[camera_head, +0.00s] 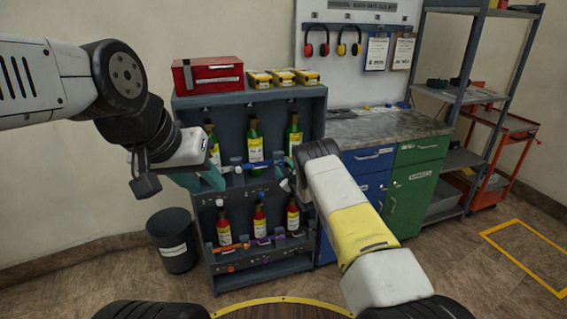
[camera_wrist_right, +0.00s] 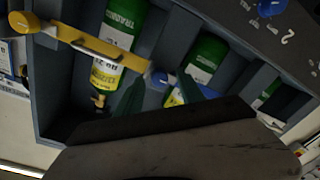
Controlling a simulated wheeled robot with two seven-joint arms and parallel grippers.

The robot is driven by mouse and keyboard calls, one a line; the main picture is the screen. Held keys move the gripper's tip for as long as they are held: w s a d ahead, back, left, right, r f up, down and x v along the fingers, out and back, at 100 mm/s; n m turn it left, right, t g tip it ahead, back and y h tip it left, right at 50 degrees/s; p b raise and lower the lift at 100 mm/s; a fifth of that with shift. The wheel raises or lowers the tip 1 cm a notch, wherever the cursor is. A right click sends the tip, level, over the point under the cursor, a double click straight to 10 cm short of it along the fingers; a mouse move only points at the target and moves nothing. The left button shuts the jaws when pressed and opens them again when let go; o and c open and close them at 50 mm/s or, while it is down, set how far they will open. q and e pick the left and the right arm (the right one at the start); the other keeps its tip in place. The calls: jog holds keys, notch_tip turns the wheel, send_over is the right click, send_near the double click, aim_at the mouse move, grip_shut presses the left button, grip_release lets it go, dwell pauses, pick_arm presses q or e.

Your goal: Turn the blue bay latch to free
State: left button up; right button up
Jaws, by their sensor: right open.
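In the right wrist view, a blue part (camera_wrist_right: 160,79) shows between my fingers, mostly hidden. My left gripper (camera_head: 200,178) is open and empty at the rack's left side.
A yellow latch bar (camera_wrist_right: 95,45) crosses a green bottle in the right wrist view. A blue knob (camera_wrist_right: 270,9) sits on the panel. Red bottles (camera_head: 259,219) stand in the lower row. A dark bin (camera_head: 174,246) stands left of the rack.

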jog(key=shift+w, duration=0.15)
grip_shut()
dwell(0.4)
jog(key=m, duration=0.3)
jog(key=shift+m, duration=0.4)
jog(key=m, duration=0.5)
jog(key=shift+m, duration=0.3)
jog(key=m, duration=0.4)
jog(key=shift+f+m+t, duration=0.1)
jog(key=shift+m+t, duration=0.2)
jog(key=shift+m, duration=0.1)
jog(key=shift+m+h, duration=0.3)
jog(key=shift+m, duration=1.8)
